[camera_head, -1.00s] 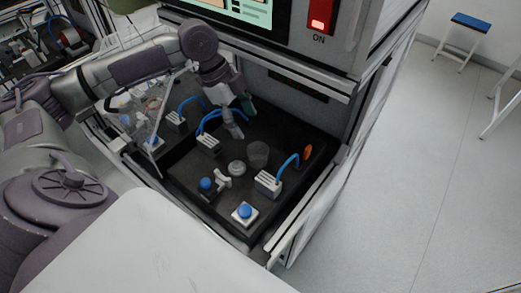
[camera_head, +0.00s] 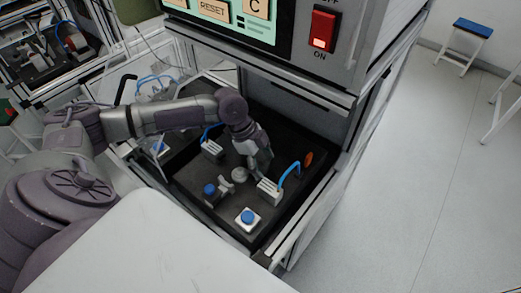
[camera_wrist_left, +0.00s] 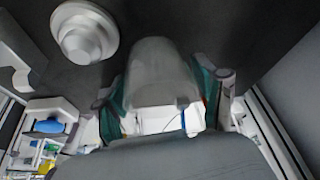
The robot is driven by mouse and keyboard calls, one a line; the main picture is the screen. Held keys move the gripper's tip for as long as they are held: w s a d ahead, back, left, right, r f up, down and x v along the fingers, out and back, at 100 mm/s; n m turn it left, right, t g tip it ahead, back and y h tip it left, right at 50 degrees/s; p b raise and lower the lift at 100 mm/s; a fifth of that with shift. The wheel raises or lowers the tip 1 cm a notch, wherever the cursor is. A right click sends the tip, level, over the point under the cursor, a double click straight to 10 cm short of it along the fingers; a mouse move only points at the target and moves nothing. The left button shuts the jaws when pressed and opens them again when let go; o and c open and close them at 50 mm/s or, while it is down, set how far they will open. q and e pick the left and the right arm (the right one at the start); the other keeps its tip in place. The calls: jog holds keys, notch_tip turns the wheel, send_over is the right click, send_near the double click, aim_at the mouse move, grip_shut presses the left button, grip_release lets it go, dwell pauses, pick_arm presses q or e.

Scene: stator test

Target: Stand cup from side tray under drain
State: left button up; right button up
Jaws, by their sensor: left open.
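The translucent grey cup (camera_wrist_left: 160,75) is between the two green-padded fingers of my left gripper (camera_wrist_left: 165,95) in the left wrist view. The fingers are open, with one on each side of it. In the head view my left gripper (camera_head: 261,168) reaches down into the black tray (camera_head: 222,222), and it hides most or all of the cup. A round grey stepped piece (camera_head: 239,174) stands just left of the gripper; it also shows in the left wrist view (camera_wrist_left: 83,32). I cannot tell which part is the drain. My right gripper is not in view.
A grey block with a blue hose (camera_head: 270,190) stands close right of the gripper. A blue-capped fitting (camera_head: 210,190) and a blue button on a white box (camera_head: 247,217) are nearer the front. Another hosed block (camera_head: 212,149) is behind left. The cabinet panel (camera_head: 240,15) overhangs the back.

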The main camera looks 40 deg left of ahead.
pick_arm(q)
jog(key=c, duration=0.9)
notch_tip(320, 180, up, 10)
jog(key=b, duration=0.2)
jog(key=d+r+n+t+y, duration=0.1)
jog(key=d+n, duration=0.1)
jog(key=n, duration=0.3)
jog(key=d+r+n+t+y, duration=0.1)
jog(key=d+n+y, duration=0.1)
jog(key=n, duration=0.3)
jog(key=d+r+n+t+y, duration=0.1)
jog(key=d+n, duration=0.3)
jog(key=n, duration=0.1)
jog(key=shift+s+d+r+n+y, duration=0.2)
jog(key=shift+d+n+y, duration=0.1)
jog(key=shift+y, duration=0.1)
